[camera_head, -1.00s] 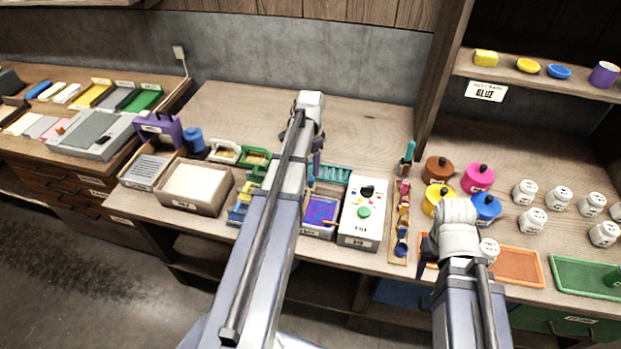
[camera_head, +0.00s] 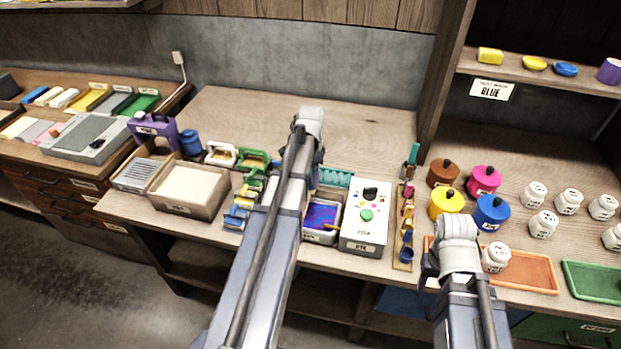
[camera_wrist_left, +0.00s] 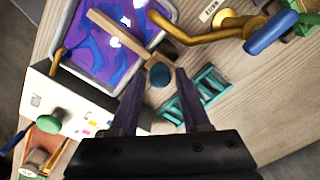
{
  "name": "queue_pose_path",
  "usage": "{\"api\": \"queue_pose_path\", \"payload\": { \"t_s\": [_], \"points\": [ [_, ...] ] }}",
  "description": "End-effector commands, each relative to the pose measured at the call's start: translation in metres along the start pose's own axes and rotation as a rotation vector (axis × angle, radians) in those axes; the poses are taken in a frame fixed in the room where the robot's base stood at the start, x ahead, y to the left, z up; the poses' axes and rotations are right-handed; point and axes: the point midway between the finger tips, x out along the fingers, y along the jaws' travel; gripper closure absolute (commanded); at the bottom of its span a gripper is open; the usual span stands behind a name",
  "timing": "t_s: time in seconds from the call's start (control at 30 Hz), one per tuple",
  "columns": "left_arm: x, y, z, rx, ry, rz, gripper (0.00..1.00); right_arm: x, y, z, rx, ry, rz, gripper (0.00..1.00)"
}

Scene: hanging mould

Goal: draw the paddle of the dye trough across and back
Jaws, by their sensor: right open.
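The dye trough (camera_wrist_left: 84,45), a pale tray of purple-blue dye, fills the upper left of the left wrist view. It shows partly in the head view (camera_head: 320,238), beside my left arm. The wooden paddle (camera_wrist_left: 118,35) lies across the trough, with a round dark-blue knob (camera_wrist_left: 160,75) at its near end. My left gripper (camera_wrist_left: 160,71) is open, its fingertips on either side of the knob; I cannot tell if they touch it. In the head view my left forearm hides much of that gripper. My right gripper (camera_head: 428,268) is open, low over the front right of the bench.
A white control box (camera_head: 367,225) with a green button stands right of the trough. A teal rack (camera_head: 335,178) is behind it. Colored lidded pots (camera_head: 491,212) and white jars (camera_head: 543,224) stand at right. A brass bent rod (camera_wrist_left: 200,35) is near the paddle. The back bench is clear.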

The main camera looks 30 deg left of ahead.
Motion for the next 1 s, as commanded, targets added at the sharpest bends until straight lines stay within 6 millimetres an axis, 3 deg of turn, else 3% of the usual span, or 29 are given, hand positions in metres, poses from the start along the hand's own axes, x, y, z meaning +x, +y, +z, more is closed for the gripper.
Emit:
{"api": "queue_pose_path", "payload": {
  "t_s": [0.03, 0.4, 1.0],
  "points": [
    [0.0000, 0.0000, 0.0000, 0.000, 0.000, 0.000, 0.60, 0.0000, 0.0000, 0.0000, 0.000, 0.000, 0.000, 0.50],
    [0.0001, 0.0000, 0.0000, 0.000, 0.000, 0.000, 1.00, 0.0001, 0.0000, 0.0000, 0.000, 0.000, 0.000, 0.50],
    [0.0001, 0.0000, 0.0000, 0.000, 0.000, 0.000, 1.00, 0.0001, 0.0000, 0.0000, 0.000, 0.000, 0.000, 0.50]
  ]
}}
